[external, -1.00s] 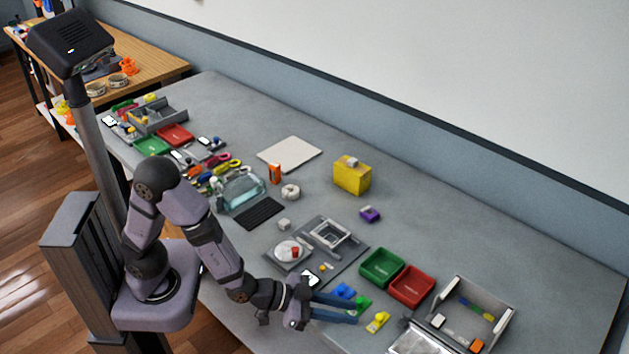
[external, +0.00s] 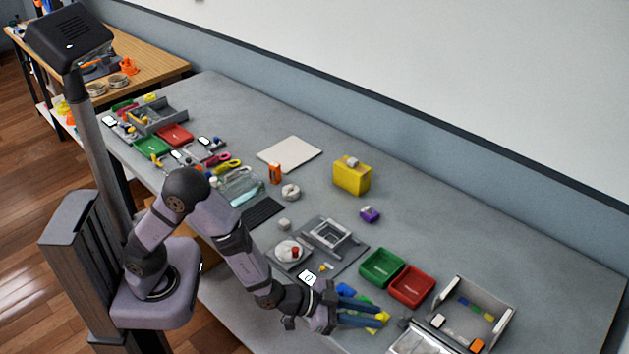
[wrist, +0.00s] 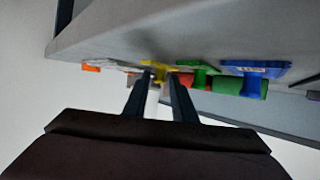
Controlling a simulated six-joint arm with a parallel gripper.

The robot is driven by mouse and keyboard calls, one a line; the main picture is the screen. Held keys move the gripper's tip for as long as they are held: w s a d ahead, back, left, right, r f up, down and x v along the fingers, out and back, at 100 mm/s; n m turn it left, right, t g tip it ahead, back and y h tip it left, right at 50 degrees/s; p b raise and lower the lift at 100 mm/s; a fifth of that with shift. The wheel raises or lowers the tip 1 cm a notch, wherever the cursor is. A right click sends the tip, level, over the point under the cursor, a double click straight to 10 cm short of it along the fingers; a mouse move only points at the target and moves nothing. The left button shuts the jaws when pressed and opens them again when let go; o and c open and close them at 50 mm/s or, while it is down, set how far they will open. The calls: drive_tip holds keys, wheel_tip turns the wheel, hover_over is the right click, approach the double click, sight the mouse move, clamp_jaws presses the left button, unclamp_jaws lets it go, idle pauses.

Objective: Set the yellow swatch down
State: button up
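The yellow swatch (external: 383,317) lies near the front edge of the grey bench, right beside the fingertips of my gripper (external: 378,315). In the wrist view the yellow swatch (wrist: 159,68) shows at and just beyond the fingertips (wrist: 159,78). The two fingers are apart with a gap between them, and I see no clear grip on the swatch. The fingers hide part of it in the external view. A green swatch (wrist: 198,74) and a blue swatch (wrist: 255,69) are beside it in the wrist view; the blue one also shows in the external view (external: 345,290).
A green tray (external: 366,278) and a red tray (external: 392,293) stand behind the swatches. An open grey box (external: 505,304) holding coloured strips is to the right. The bench behind the trays is clear.

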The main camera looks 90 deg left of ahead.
drive_tip(key=shift+w+f, duration=0.2)
drive_tip(key=shift+w, duration=0.3)
drive_tip(key=shift+c, duration=0.7)
clamp_jaws()
wheel_tip(320, 180, up, 10)
drive_tip(key=shift+p, duration=0.4)
